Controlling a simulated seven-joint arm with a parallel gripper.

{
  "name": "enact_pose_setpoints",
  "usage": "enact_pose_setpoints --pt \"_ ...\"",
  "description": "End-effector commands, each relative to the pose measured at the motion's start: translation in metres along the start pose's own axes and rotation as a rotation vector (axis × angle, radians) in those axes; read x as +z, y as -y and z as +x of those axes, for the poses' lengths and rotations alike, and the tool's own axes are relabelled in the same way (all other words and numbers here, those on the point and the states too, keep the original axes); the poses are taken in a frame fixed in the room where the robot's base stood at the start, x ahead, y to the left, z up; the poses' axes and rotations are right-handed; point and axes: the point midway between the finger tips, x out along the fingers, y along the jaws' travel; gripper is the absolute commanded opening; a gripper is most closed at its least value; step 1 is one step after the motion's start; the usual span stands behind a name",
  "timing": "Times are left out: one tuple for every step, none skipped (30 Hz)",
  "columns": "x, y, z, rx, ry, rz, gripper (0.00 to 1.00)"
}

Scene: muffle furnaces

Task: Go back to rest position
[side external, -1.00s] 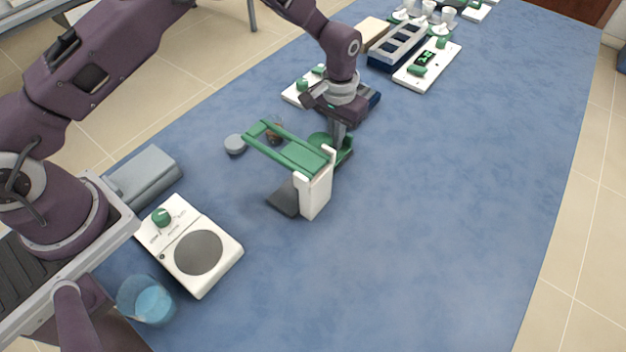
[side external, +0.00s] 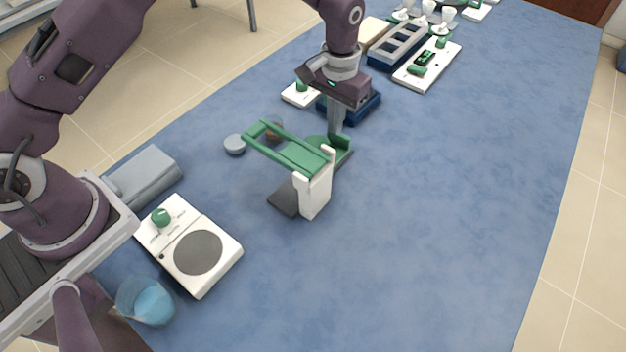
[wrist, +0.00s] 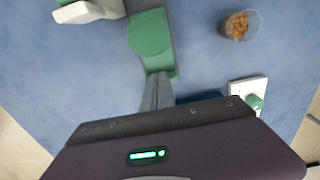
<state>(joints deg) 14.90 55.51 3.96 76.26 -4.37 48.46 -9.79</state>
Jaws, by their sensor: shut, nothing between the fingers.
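My gripper (side external: 335,122) points down over the blue table (side external: 420,210), with its fingers together and nothing between them. It stands at the back of a green and white device (side external: 316,190) with a green top frame and a dark base. In the side view the fingertips overlap the device's green rear part (side external: 341,147); I cannot tell if they touch it. In the wrist view the shut fingers (wrist: 157,90) end beside the same green part (wrist: 150,35).
A beaker with brown contents (wrist: 240,25) stands near the device. A white hotplate (side external: 190,245), a grey box (side external: 148,178), a grey round lid (side external: 235,144) and a beaker of blue liquid (side external: 146,300) are nearer my base. Blue-based racks (side external: 398,46) stand behind. The table's right side is clear.

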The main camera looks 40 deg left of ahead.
Motion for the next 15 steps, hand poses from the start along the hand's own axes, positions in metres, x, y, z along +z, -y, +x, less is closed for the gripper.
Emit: enact_pose_setpoints --pt "0.000 0.000 -0.004 0.000 -0.002 0.000 0.00" --pt "0.000 0.000 -0.006 0.000 -0.001 0.000 0.00" --pt "0.000 0.000 -0.008 0.000 -0.001 0.000 0.00" --pt "0.000 0.000 -0.009 0.000 -0.001 0.000 0.00" --pt "0.000 0.000 -0.009 0.000 -0.001 0.000 0.00" --pt "0.000 0.000 -0.009 0.000 -0.001 0.000 0.00" --pt "0.000 0.000 -0.009 0.000 -0.001 0.000 0.00" --pt "0.000 0.000 -0.009 0.000 -0.001 0.000 0.00" --pt "0.000 0.000 -0.009 0.000 -0.001 0.000 0.00" --pt "0.000 0.000 -0.009 0.000 -0.001 0.000 0.00" --pt "0.000 0.000 -0.009 0.000 -0.001 0.000 0.00" --pt "0.000 0.001 -0.012 0.001 -0.004 -0.001 0.00" --pt "0.001 0.002 -0.018 0.003 -0.009 -0.002 0.00" --pt "0.002 0.004 -0.029 0.006 -0.018 -0.003 0.00" --pt "0.005 0.009 -0.050 0.012 -0.036 -0.007 0.00"
